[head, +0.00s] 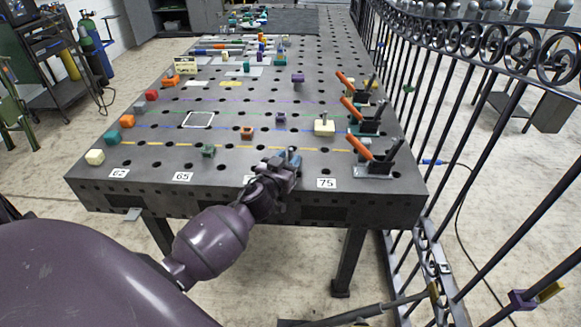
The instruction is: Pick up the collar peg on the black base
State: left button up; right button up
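My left gripper (288,163) is over the front edge of the dark perforated table, between the number plates 65 and 75. It is small and dark here, and I cannot tell whether its fingers are apart or closed. A small bluish-grey piece (294,156) shows at its fingertips; I cannot tell whether it is held or is part of the gripper. I cannot clearly make out a collar peg on a black base; the gripper may hide it. A cream block with a short upright peg (324,127) stands to the right and behind the gripper. My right gripper is not in view.
A black iron gate (480,130) runs along the right.

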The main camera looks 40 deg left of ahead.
pick_arm(q)
grip_shut()
jog(key=shift+r, duration=0.15)
